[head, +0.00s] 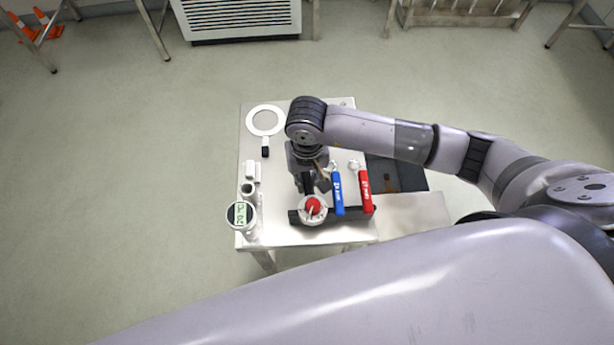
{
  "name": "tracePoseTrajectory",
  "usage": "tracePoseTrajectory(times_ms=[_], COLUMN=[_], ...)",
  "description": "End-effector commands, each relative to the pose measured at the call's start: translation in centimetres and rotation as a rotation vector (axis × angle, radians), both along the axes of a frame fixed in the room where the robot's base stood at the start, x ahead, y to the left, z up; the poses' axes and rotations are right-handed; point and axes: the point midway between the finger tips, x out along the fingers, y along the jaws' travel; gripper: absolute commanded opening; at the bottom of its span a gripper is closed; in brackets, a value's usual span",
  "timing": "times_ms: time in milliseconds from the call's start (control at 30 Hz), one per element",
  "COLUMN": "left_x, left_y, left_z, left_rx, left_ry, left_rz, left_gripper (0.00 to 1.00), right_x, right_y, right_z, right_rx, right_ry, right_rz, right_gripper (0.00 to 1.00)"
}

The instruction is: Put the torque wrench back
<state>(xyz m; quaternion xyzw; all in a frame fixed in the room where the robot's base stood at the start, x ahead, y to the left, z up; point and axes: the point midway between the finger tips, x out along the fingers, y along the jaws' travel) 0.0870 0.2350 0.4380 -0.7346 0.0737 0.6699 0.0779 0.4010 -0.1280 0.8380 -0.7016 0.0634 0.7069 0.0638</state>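My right gripper (316,190) points down over the steel table (290,235), just behind a round white piece with a red centre (313,206). From above I cannot tell whether its fingers are open or shut, or whether they hold anything. Right of it, a blue-handled tool (338,194) and a red-handled tool (365,192) lie side by side at a black holder (353,211). I cannot tell which of these is the torque wrench. My wrist hides part of the table behind the gripper. My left gripper is out of view.
A round digital gauge (241,215) and small white fittings (250,173) stand at the table's left edge. A white ring with a black handle (265,122) lies at the back left. A dark tray-like surface (398,174) is at the right.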

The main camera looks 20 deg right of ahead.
Motion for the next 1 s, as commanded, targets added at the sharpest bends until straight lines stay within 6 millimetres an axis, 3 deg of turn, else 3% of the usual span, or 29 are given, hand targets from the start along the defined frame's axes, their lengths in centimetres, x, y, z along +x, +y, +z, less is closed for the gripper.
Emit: tracePoseTrajectory(times_ms=[333, 633, 1000], left_x=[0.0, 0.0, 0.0], left_y=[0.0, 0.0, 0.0], left_z=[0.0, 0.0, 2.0], left_rx=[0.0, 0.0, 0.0], left_ry=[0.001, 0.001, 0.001], left_rz=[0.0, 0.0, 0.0], left_gripper=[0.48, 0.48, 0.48], right_x=[0.0, -0.1, 0.0], right_y=[0.0, 0.0, -0.1], right_z=[0.0, 0.0, 4.2], right_rx=[0.0, -0.001, -0.002], right_ry=[0.001, 0.002, -0.001], right_rz=[0.0, 0.0, 0.001], right_gripper=[0.4, 0.41, 0.41])
